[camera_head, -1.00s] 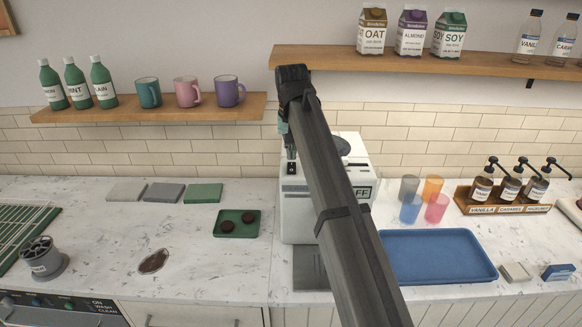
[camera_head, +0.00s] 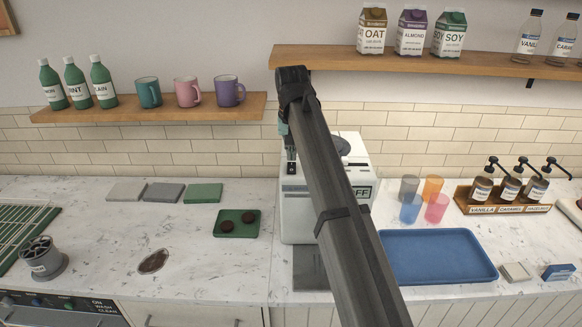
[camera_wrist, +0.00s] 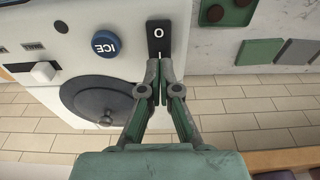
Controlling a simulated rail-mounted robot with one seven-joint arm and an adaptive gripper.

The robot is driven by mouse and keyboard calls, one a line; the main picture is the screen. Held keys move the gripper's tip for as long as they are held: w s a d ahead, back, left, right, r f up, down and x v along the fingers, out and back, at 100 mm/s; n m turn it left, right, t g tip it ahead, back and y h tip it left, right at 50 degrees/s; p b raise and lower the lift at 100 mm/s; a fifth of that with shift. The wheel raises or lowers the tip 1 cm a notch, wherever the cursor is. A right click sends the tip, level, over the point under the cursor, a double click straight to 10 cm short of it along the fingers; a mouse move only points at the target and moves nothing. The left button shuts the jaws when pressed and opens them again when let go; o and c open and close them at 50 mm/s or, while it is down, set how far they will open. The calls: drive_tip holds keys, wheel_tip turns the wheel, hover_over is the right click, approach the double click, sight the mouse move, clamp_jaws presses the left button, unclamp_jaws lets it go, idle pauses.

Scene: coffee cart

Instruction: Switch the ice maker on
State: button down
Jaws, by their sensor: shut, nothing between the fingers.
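The white ice maker (camera_head: 300,218) stands on the counter, partly hidden behind my arm. Its front sign shows the letters "FF" (camera_head: 363,193); the rest is hidden. In the wrist view, the ice maker's top (camera_wrist: 82,20) carries a black switch (camera_wrist: 158,33) marked "O", a blue "ICE" button (camera_wrist: 105,43) and a round dark lid (camera_wrist: 98,103). My gripper (camera_wrist: 159,78) is shut and empty. In the head view my gripper (camera_head: 290,154) points down above the switch (camera_head: 291,168).
A green tray with dark round pieces (camera_head: 250,233) lies left of the ice maker. Coloured cups (camera_head: 437,208) and a blue tray (camera_head: 440,258) are to its right. A wooden shelf with cartons (camera_head: 480,63) hangs above. The tiled wall is close behind.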

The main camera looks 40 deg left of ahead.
sight(292, 164)
drive_tip(key=shift+f, duration=1.05)
idle(0.4)
drive_tip(key=shift+r, duration=0.15)
drive_tip(key=shift+r+p, duration=1.65)
drive_tip(key=shift+r, duration=1.75)
